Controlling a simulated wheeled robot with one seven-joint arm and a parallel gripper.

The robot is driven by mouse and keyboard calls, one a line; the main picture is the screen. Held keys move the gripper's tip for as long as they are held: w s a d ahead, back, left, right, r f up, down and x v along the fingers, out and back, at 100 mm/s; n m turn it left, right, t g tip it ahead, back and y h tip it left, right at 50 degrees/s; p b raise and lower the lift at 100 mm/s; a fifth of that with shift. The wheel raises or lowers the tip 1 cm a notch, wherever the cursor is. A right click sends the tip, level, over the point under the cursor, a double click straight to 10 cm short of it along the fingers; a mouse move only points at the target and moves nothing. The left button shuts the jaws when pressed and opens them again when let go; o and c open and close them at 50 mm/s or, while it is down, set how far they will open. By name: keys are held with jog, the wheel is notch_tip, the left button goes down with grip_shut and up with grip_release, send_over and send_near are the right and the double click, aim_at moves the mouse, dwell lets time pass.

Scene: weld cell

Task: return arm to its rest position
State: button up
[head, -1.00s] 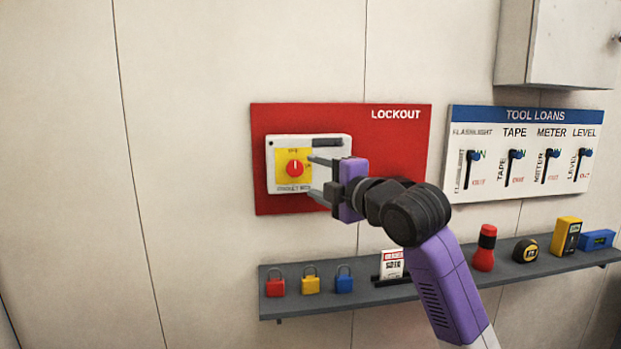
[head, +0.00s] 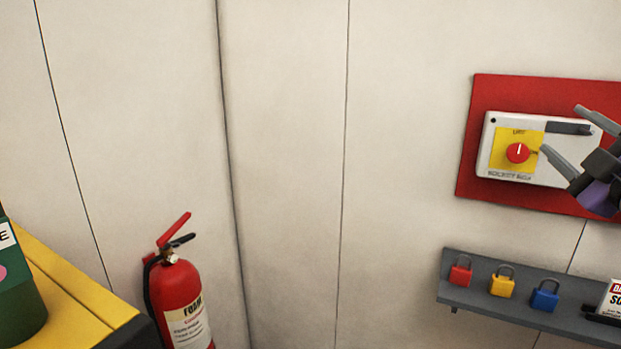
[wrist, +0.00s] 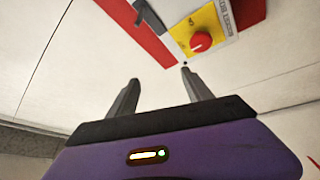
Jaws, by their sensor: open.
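My gripper (head: 571,137) is at the right edge of the head view, its two grey fingers spread and empty. It is in front of the white switch box (head: 484,160) on the red lockout board (head: 548,92). The box has a red rotary knob (head: 518,153) on a yellow plate, with the white mark on the knob pointing about upward. In the wrist view the open fingers (wrist: 155,88) point toward the box, and the knob (wrist: 201,41) shows beyond the right fingertip, apart from it. Most of my arm is outside the head view.
A grey shelf (head: 472,297) below the board holds red (head: 460,272), yellow (head: 502,284) and blue (head: 545,296) padlocks and a tag (head: 612,298). A red fire extinguisher (head: 180,300) stands at lower left, beside a yellow surface (head: 70,290) with a green object (head: 18,290). The wall between is bare.

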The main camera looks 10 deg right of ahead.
jog(key=s+a+f+m+h, duration=0.1)
jog(key=s+a+f+m, duration=0.4)
jog(key=f, duration=0.4)
jog(key=s+a+f+m+h, duration=0.1)
jog(key=s+a+f+m, duration=0.45)
jog(key=f, duration=0.35)
jog(key=s+a+f+m+h, duration=0.1)
jog(key=s+a+f+m, duration=0.3)
jog(key=s+f+m, duration=0.3)
jog(key=s+a+f+n+g+y, duration=0.3)
jog(key=s+a+f, duration=0.3)
jog(key=s, duration=0.5)
jog(key=s+a+f+n+g+y, duration=0.3)
jog(key=s+a+f, duration=0.3)
jog(key=s+f, duration=0.5)
jog(key=shift+s+a+y, duration=0.2)
jog(key=shift+s+y, duration=0.15)
jog(key=shift+y, duration=0.35)
